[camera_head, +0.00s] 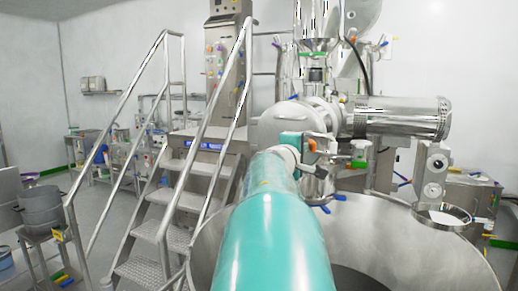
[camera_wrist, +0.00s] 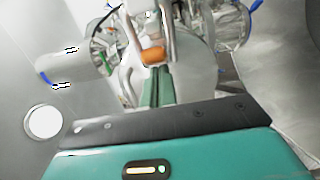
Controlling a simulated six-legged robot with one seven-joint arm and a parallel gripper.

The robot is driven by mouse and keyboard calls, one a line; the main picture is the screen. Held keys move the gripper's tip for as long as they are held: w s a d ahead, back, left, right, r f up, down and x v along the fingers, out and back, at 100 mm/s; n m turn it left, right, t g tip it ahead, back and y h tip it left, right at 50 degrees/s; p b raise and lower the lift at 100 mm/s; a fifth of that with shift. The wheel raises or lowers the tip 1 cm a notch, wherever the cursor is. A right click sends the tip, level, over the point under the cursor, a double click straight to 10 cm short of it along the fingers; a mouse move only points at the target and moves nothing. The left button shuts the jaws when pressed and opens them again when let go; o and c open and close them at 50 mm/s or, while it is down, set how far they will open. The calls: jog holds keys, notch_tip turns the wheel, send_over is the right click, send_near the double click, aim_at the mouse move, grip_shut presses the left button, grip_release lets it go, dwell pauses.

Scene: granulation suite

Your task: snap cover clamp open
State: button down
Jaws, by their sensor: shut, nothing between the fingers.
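My gripper (camera_head: 308,148) reaches forward to the machine's metal fittings. In the wrist view its narrow shut fingers (camera_wrist: 156,88) point straight at an orange grip (camera_wrist: 153,55) on a metal clamp-like fitting, with nothing held between them. The orange grip also shows in the head view (camera_head: 312,145), right by my fingertips. I cannot tell whether fingers and grip touch. This fitting may be the cover clamp; its latch state is unclear, and my arm hides part of it.
A large steel bowl (camera_head: 440,262) lies below and right of my arm. A horizontal steel cylinder (camera_head: 400,117) sits above right. Railed steps (camera_head: 168,218) stand on the left. Blue handles (camera_head: 326,200) stick out close to my gripper.

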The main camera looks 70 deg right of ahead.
jog(key=shift+s, duration=0.4)
dwell(0.3)
jog(key=shift+w, duration=0.1)
jog(key=w+a, duration=0.3)
jog(key=a, duration=0.8)
jog(key=shift+w+a, duration=0.15)
jog(key=shift+w, duration=0.2)
